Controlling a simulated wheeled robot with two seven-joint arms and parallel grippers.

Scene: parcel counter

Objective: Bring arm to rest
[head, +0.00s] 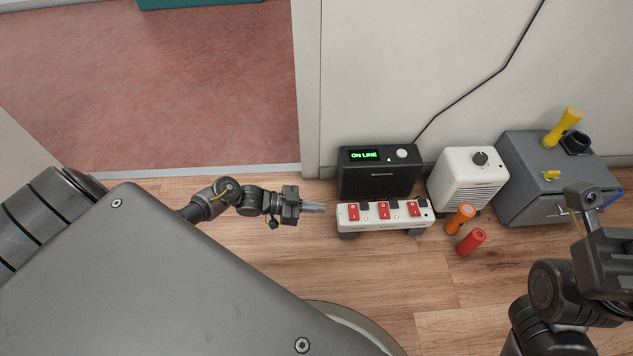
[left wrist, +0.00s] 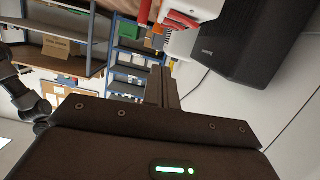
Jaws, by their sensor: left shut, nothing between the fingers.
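The white power strip (head: 397,221) stands on the wood floor in front of the black box, with three red switches (head: 383,210) along its top. I cannot tell from these views which switch is the heater's. Part of the strip also shows at the top of the left wrist view (left wrist: 184,42). My left gripper (head: 316,207) is shut and empty, just left of the strip's left end and apart from it in the head view. The white heater-like box (head: 466,178) with a dark knob stands right of the black box. My right gripper (head: 590,200) is at the right edge; its fingers are unclear.
The black box (head: 377,180) shows a green "ON LINE" display. A grey cabinet (head: 540,190) with a yellow flashlight (head: 563,127) stands at right. Floor in front of the strip is clear.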

